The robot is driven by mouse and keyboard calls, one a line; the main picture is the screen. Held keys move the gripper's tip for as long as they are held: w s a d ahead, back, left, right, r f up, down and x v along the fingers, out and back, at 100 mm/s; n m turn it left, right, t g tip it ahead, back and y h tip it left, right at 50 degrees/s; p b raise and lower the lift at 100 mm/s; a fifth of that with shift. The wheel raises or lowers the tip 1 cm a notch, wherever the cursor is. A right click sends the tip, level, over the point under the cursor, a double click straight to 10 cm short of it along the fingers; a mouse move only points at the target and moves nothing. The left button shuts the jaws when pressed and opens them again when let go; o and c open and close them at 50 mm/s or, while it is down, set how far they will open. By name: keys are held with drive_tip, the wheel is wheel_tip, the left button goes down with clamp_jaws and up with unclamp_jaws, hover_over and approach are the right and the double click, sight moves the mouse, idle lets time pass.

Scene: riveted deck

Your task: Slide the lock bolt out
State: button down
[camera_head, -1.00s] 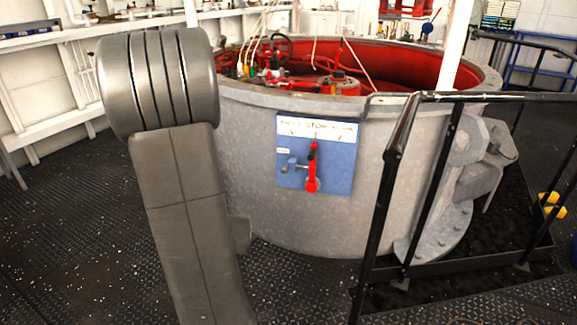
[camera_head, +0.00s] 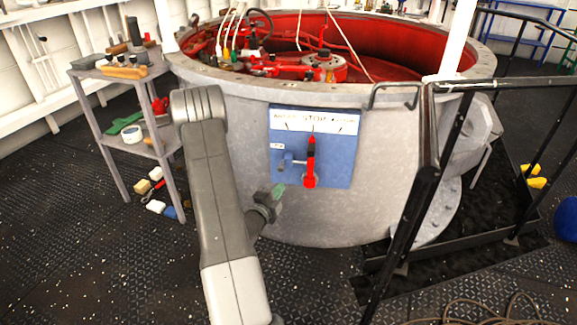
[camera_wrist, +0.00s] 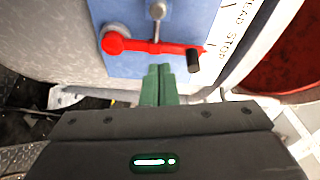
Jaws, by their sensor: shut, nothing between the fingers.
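A blue panel (camera_head: 340,160) with a white label strip is on the side of the grey drum. Its red lever (camera_head: 311,170) stands upright, pointing at STOP. The lock bolt (camera_head: 286,162), a grey rod with a knob, sits left of the lever and reaches to it. In the wrist view the bolt (camera_wrist: 157,12) shows above the red lever (camera_wrist: 150,46), its rod ending at the lever. My gripper (camera_head: 279,190) is below and left of the bolt, apart from it. Its green fingers (camera_wrist: 159,72) are together and empty, pointing toward the panel.
A black handrail (camera_head: 430,170) stands right of the panel. A grey shelf cart (camera_head: 125,80) with tools stands at the left. The drum's rim (camera_head: 330,93) runs above the panel. The space before the panel is clear apart from my arm.

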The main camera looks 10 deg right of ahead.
drive_tip(key=shift+w+d+f+m+h, duration=0.15)
drive_tip(key=shift+d+f+m+h, duration=0.05)
drive_tip(key=shift+d+m+h, duration=0.3)
drive_tip(key=f+x, duration=0.1)
drive_tip(key=x, duration=0.9)
drive_tip(key=shift+w+a+r+b, duration=0.1)
drive_tip(key=shift+w+a+b, duration=0.2)
drive_tip(key=shift+a, duration=0.6)
drive_tip(key=shift+w+a+r+b, duration=0.15)
drive_tip(key=shift+w+a, duration=0.25)
drive_tip(key=shift+a, duration=0.5)
drive_tip(key=shift+f, duration=0.1)
